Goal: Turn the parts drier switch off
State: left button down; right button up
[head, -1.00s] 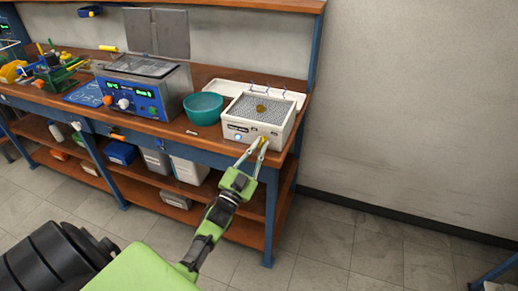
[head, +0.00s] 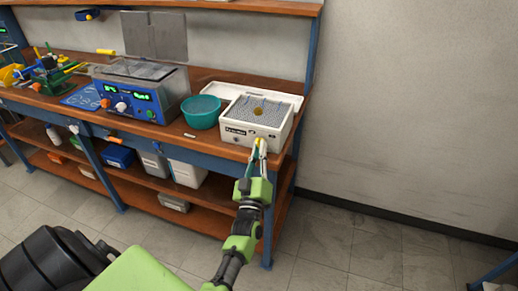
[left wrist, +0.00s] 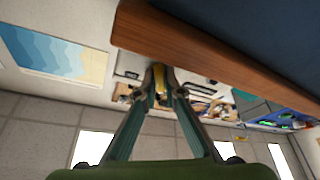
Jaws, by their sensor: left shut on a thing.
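The parts drier (head: 238,133) is a white box with a mesh top, standing at the right end of the bench. A round brownish piece (head: 258,112) lies on its mesh. My left gripper (head: 259,146) reaches the right part of the drier's front face. Its fingertips are shut on a small yellow switch (left wrist: 160,76), seen between the fingers in the left wrist view. The fingers cover most of the switch, so its exact position is hard to read. A small round light (head: 236,139) on the drier's front left looks dim. My right gripper is not in view.
A teal bowl (head: 201,111) stands just left of the drier. A blue device with green displays (head: 140,103) is farther left. The bench's wooden front edge (left wrist: 215,60) runs close to my fingers.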

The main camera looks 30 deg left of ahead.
pick_arm(q)
jog(key=shift+n+g+y+p, duration=0.3)
jog(key=shift+n+g+y, duration=0.15)
jog(key=shift+n, duration=0.85)
jog(key=c, duration=2.1)
grip_release()
jog(key=shift+c, duration=0.2)
